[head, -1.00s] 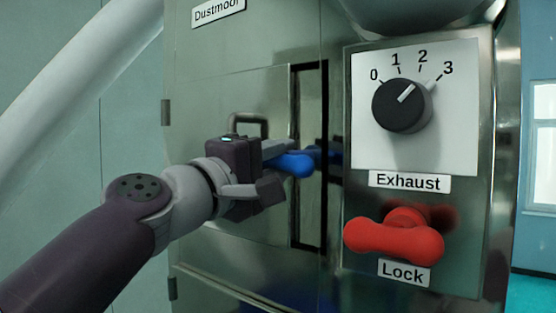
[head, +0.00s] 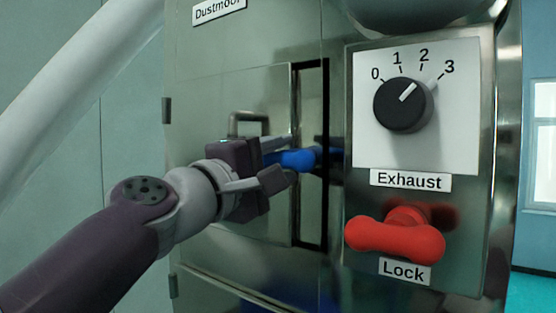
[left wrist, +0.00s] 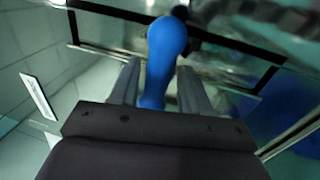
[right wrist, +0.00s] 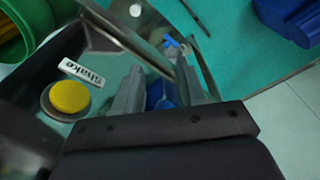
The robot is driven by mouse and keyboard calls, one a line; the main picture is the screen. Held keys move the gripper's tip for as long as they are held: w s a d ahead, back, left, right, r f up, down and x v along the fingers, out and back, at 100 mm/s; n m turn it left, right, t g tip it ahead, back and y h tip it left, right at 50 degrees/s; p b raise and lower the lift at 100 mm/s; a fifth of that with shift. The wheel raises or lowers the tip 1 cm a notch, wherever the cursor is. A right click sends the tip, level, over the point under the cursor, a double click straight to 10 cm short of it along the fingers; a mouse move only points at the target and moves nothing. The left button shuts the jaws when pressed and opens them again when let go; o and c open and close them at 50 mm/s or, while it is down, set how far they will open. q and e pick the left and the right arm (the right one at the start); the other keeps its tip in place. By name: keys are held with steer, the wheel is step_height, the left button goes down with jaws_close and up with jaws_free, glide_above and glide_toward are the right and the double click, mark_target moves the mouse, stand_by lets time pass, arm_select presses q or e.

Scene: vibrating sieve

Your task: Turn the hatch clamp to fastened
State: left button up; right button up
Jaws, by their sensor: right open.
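The hatch clamp is a blue rounded handle (head: 299,160) beside the dark slot at the right of the hatch on the metal cabinet. My left gripper (head: 280,163) is at the clamp, with one finger above the handle and one below. In the left wrist view the blue handle (left wrist: 163,62) stands between the two fingers (left wrist: 158,88), with narrow gaps at its sides, so the gripper looks open. The clamp's pivot is partly hidden. My right gripper (right wrist: 165,95) is open, away from the clamp, and shows only in its own wrist view.
Right of the hatch are a black Exhaust knob (head: 403,104) and a red Lock handle (head: 395,238). A metal hatch handle (head: 248,122) is behind my left gripper. The right wrist view shows a yellow button (right wrist: 70,96) by a "shake" label and a teal floor (right wrist: 240,30).

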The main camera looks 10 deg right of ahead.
arm_select(q)
steer(key=shift+a+r, duration=0.1)
steer(key=b+v, duration=0.7)
steer(key=v, duration=0.5)
steer(key=shift+s+a, duration=0.25)
